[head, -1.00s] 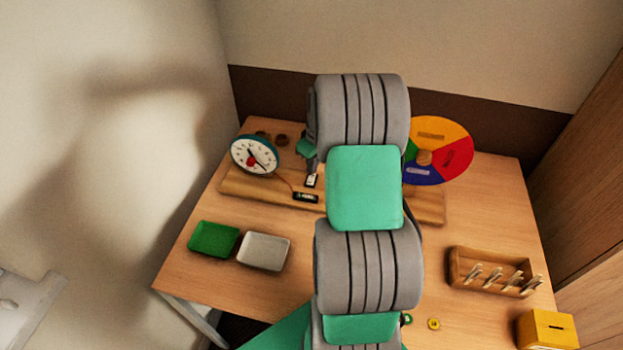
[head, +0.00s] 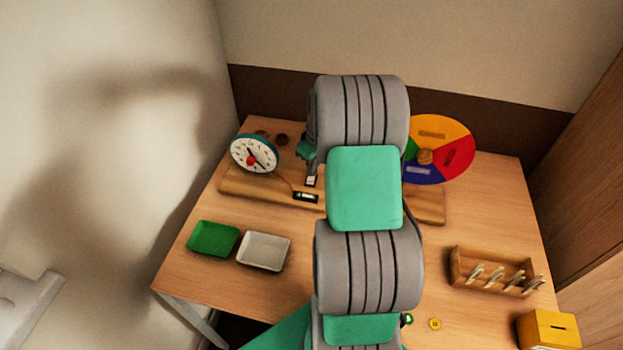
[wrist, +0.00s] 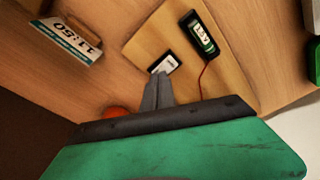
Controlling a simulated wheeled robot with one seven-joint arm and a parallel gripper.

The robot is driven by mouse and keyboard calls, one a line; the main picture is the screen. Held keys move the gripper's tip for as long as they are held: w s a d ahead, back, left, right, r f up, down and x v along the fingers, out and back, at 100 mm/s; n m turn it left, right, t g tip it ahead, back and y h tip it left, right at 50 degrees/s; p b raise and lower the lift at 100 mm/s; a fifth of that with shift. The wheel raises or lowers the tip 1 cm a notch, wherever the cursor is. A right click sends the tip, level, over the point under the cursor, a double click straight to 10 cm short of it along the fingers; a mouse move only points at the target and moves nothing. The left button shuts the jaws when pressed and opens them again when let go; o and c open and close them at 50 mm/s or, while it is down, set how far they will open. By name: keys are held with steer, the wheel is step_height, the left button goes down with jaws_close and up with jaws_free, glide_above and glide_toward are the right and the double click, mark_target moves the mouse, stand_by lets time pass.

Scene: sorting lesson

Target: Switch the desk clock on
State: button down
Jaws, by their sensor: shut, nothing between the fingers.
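The desk clock (head: 261,143) has a round white dial with a teal rim and a red centre. It stands at the left of a wooden board (head: 245,187). On the board are a small black-and-white switch (head: 311,181), also in the wrist view (wrist: 170,62), and a black battery holder (head: 306,197) with a green-labelled battery (wrist: 203,38) and a red wire. My gripper (wrist: 158,76) is shut and empty, its fingertips close by the switch's edge. I cannot tell whether they touch it. In the head view my arm hides part of the board and most of the gripper.
A green tray (head: 213,239) and a white tray (head: 263,251) sit front left. A coloured wheel (head: 455,150) stands back right. A wooden rack (head: 480,270) and a yellow box (head: 548,329) are at the right.

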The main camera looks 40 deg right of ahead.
steer(key=shift+f, duration=0.4)
steer(key=shift+r, duration=0.1)
step_height(320, 180, up, 7)
steer(key=p, duration=0.4)
stand_by(0.5)
